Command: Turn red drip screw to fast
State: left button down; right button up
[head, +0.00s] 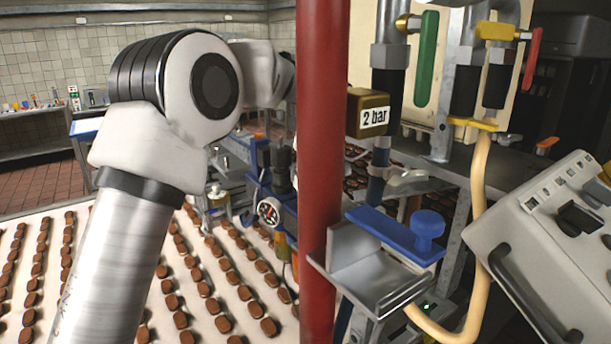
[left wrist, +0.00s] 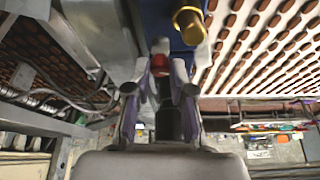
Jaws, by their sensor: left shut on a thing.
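In the left wrist view a small red screw head (left wrist: 160,62) sits between the fingertips of my left gripper (left wrist: 160,76). The gripper is shut on it, with one finger on each side. A blue body with a brass knob (left wrist: 189,25) is just above and to the right. Any speed marking for the screw cannot be made out. In the head view my left arm fills the left side, its gripper is out of sight, and the red screw cannot be picked out. My right gripper is in neither view.
A red upright pipe (head: 321,170) crosses the head view. Behind it are blue fittings with a round gauge (head: 270,210). A conveyor (head: 120,310) carries rows of brown pieces. A "2 bar" box (head: 368,112), a blue-topped tray (head: 372,285) and a grey control box (head: 540,235) stand right.

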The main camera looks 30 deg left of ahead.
pick_arm(q)
jog(key=shift+w+f+n+g+y+p, duration=0.15)
jog(key=shift+n+g+p, duration=0.2)
jog(key=shift+n, duration=0.45)
jog(key=shift+s+n+g+y+p, duration=0.1)
jog(key=shift+n+g+y+p, duration=0.2)
jog(key=shift+n, duration=0.5)
jog(key=shift+h, duration=0.25)
jog(key=c, duration=1.2)
grip_release()
jog(key=shift+o, duration=0.9)
jog(key=shift+w+a, duration=0.15)
jog(key=shift+a, duration=0.05)
jog(key=w+v, duration=0.1)
jog(key=v, duration=1)
jog(key=shift+s+d+r, duration=0.2)
jog(key=shift+s+r, duration=0.2)
jog(key=shift+s, duration=0.05)
